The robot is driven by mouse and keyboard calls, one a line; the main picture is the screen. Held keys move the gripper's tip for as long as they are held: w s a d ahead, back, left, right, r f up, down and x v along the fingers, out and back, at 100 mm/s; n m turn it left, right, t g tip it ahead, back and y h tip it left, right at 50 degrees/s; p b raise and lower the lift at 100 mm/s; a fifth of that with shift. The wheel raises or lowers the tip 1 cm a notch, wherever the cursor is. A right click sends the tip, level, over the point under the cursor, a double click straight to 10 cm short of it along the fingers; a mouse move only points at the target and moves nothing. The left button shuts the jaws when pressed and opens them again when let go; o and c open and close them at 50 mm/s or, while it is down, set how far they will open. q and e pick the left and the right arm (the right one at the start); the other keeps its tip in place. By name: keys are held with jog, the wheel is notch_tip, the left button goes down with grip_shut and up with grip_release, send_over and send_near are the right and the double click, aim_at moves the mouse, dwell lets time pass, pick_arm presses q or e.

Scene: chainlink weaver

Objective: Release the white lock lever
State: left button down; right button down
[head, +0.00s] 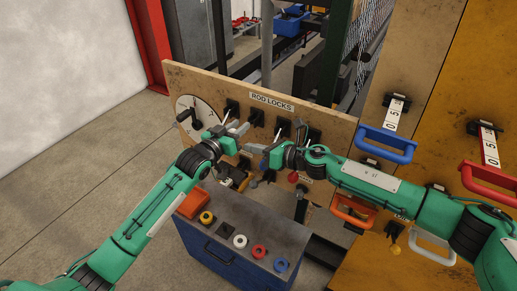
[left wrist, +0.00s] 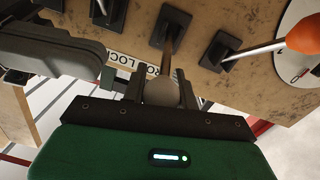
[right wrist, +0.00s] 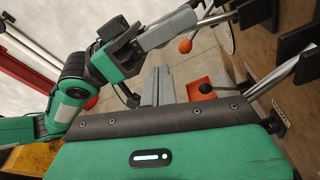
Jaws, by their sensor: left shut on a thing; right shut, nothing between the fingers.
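The rod-locks panel (head: 345,125) carries a row of levers on black bases. My left gripper (head: 241,128) is at these levers. In the left wrist view its fingers are shut on a pale, greyish-white round knob (left wrist: 162,93), which I take for the white lock lever's. That lever's rod runs up to a black base (left wrist: 170,28). My right gripper (head: 252,149) is shut and empty, slightly below and right of the left one. In the right wrist view its fingers (right wrist: 157,75) are together and touch no lever. The white knob is hidden in the head view.
A lever with an orange knob (left wrist: 302,38) stands beside the held one. A dial (head: 190,112) is at the panel's left. A blue cabinet (head: 225,262) with coloured rings stands below. Blue (head: 385,146) and red (head: 485,183) handles are at the right. My two grippers are close together.

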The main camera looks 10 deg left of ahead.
pick_arm(q)
jog(key=shift+f, duration=0.2)
pick_arm(e)
jog(key=x, duration=0.6)
